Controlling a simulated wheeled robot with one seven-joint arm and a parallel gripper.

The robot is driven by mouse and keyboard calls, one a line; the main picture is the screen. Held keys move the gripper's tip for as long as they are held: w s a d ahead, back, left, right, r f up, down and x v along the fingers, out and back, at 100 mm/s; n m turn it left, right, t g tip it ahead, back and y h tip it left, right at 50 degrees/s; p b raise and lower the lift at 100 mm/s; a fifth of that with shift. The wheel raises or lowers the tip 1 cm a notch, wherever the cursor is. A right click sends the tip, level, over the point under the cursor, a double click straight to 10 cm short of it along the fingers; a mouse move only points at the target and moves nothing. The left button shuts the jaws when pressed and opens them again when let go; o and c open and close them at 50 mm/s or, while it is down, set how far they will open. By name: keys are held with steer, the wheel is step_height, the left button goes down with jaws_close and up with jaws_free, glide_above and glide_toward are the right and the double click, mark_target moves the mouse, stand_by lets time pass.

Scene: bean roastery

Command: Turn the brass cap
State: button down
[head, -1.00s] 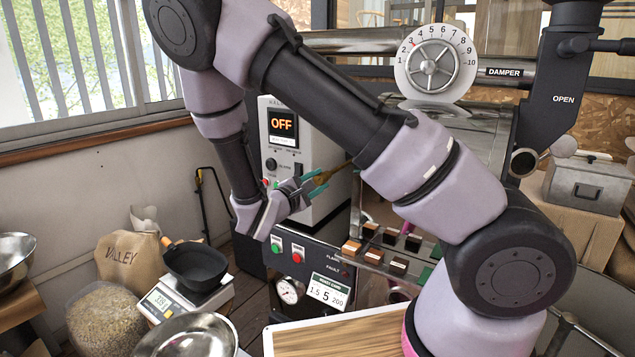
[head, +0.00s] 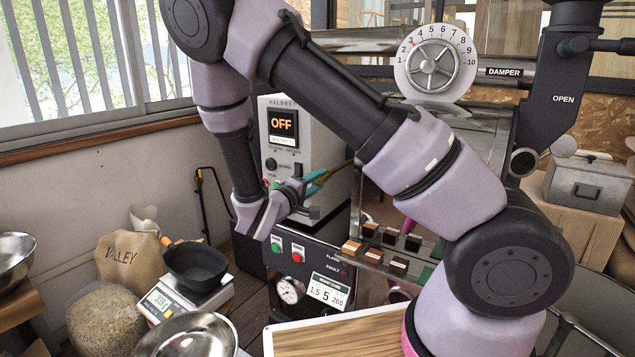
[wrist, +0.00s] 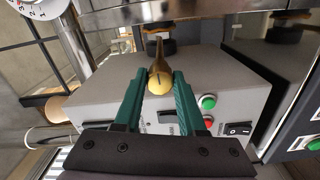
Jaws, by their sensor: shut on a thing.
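The brass cap (wrist: 159,82) is a rounded, golden piece with a dark line on its face and a narrowing brown stem behind it, in the upper middle of the wrist view. My gripper (wrist: 160,78) has its green fingers on either side of the cap, shut on it. In the head view my gripper (head: 322,178) is in front of the light grey machine, with the brown-brass stem (head: 342,167) running up and right from its fingertips. The cap itself is mostly hidden there by the fingers.
The grey control box (head: 283,125) shows OFF on its display. Green and red buttons (wrist: 207,103) sit close to the fingers in the wrist view. A scale (head: 160,303) with a black pan stands at lower left.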

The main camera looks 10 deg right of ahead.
steer(key=shift+m, duration=0.3)
steer(key=shift+c, duration=2.4)
jaws_free()
steer(key=v, duration=1)
steer(key=shift+s+a, duration=0.25)
steer(key=shift+s, duration=0.05)
